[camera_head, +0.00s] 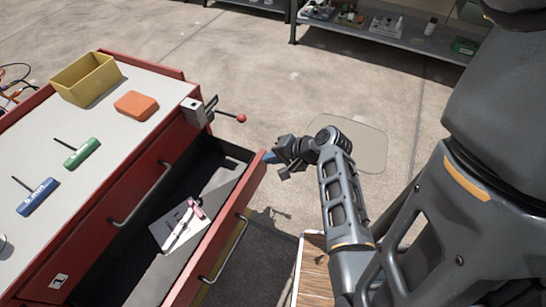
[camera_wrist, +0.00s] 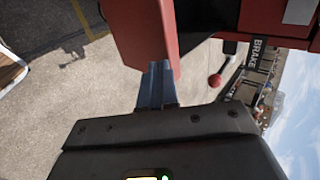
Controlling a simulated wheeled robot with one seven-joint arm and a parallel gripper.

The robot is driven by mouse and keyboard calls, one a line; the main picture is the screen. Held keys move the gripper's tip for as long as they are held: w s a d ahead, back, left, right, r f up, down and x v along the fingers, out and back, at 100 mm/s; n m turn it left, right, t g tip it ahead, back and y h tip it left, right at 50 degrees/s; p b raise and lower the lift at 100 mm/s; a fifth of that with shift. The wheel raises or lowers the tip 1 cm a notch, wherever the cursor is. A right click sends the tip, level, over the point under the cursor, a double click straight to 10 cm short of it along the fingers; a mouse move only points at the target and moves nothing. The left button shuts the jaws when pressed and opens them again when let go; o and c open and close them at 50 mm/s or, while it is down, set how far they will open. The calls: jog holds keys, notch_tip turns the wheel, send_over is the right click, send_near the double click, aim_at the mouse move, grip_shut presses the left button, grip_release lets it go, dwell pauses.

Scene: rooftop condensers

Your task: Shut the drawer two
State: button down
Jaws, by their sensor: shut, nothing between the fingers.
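A red cabinet has one drawer (camera_head: 222,222) pulled well out, below a closed drawer with a bar handle (camera_head: 140,196); I take the open one to be drawer two. Its dark inside holds a white sheet and a pink-handled tool (camera_head: 190,215). My gripper (camera_head: 270,157) is shut and empty, at the far end of the open drawer's red front. In the wrist view, the blue fingers (camera_wrist: 157,86) meet the red drawer front (camera_wrist: 143,38); they look to touch it, but the exact contact is hidden.
The cabinet top carries a yellow bin (camera_head: 86,80), an orange block (camera_head: 136,105), a green tool (camera_head: 81,152) and a blue tool (camera_head: 38,197). A shelf (camera_head: 400,38) stands behind open concrete floor.

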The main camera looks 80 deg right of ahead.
jog(key=w+d+p, duration=0.1)
jog(key=w+d, duration=0.1)
jog(key=w, duration=0.6)
jog(key=w+d+p, duration=0.1)
jog(key=w+d, duration=0.1)
jog(key=w, duration=0.7)
jog(key=shift+d, duration=0.25)
